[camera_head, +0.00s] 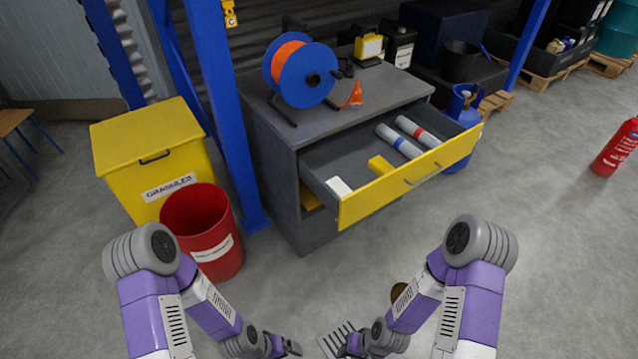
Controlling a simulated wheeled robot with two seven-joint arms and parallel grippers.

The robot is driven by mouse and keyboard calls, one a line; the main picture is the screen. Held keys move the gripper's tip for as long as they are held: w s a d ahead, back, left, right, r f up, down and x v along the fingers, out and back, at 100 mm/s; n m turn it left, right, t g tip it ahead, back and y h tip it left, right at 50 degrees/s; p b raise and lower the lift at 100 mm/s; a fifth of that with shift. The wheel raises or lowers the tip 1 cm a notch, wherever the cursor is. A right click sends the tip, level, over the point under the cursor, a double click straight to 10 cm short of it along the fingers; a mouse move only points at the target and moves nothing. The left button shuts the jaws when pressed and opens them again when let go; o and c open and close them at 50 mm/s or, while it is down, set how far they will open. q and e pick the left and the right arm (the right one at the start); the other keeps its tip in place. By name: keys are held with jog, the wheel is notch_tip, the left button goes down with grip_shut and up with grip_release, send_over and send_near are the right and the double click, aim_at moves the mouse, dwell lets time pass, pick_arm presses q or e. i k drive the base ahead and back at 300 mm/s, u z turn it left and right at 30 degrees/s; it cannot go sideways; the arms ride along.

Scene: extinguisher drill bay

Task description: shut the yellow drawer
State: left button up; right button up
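The yellow drawer (411,181) is pulled well out of the grey cabinet (277,168), with its yellow front facing me and a handle (423,174) on it. Inside it lie a white block (338,187), a yellow block (380,165), a grey cylinder with a blue band (399,141) and one with a red band (417,131). My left gripper (291,347) and my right gripper (345,346) are low at the bottom edge of the view, well apart from the drawer. Both are small and partly hidden, so their finger openings are unclear.
An orange and blue reel (298,72) stands on the cabinet. A yellow granules bin (152,155), red bucket (207,230) and blue post (222,110) are to its left. A blue cylinder (461,105) stands behind the drawer's right end. Floor before the drawer is mostly clear.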

aim_at(346, 154)
jog(key=k, duration=1.05)
jog(key=z, duration=0.7)
jog(key=i, duration=1.6)
jog(key=u, duration=0.85)
jog(key=i, duration=0.2)
jog(key=u, duration=0.15)
